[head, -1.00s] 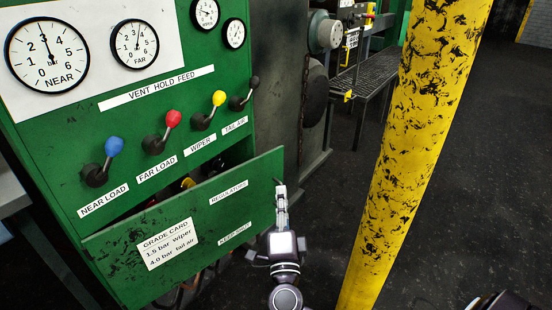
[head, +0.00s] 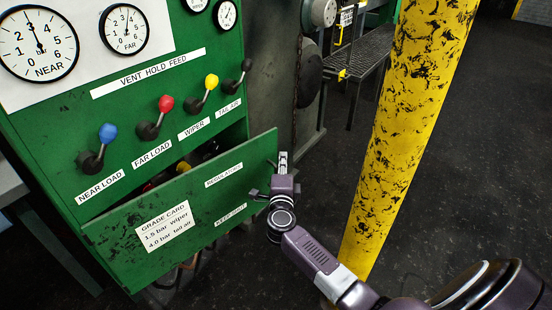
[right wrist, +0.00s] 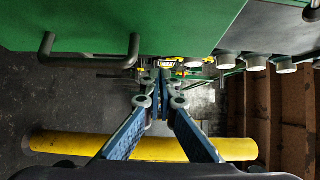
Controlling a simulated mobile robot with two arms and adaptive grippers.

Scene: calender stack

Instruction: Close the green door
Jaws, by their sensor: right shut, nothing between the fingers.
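The green door (head: 118,252) hangs on the lower front of the green cabinet and stands partly open, its top edge tilted out from the frame. It carries a white grade card and two label strips. A dark gap shows behind its top edge. My right gripper (head: 283,160) is shut and empty, just right of the door's free right edge; I cannot tell whether it touches. In the right wrist view its shut fingers (right wrist: 163,90) point away, below a green panel (right wrist: 190,25) with a dark bar handle (right wrist: 90,60). My left gripper is out of view.
Coloured lever knobs, such as the blue one (head: 107,133), jut out above the door. A yellow, scuffed post (head: 412,120) stands right of my right arm, close to it. A metal grating bench (head: 370,65) is behind. Dark floor lies open at the right.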

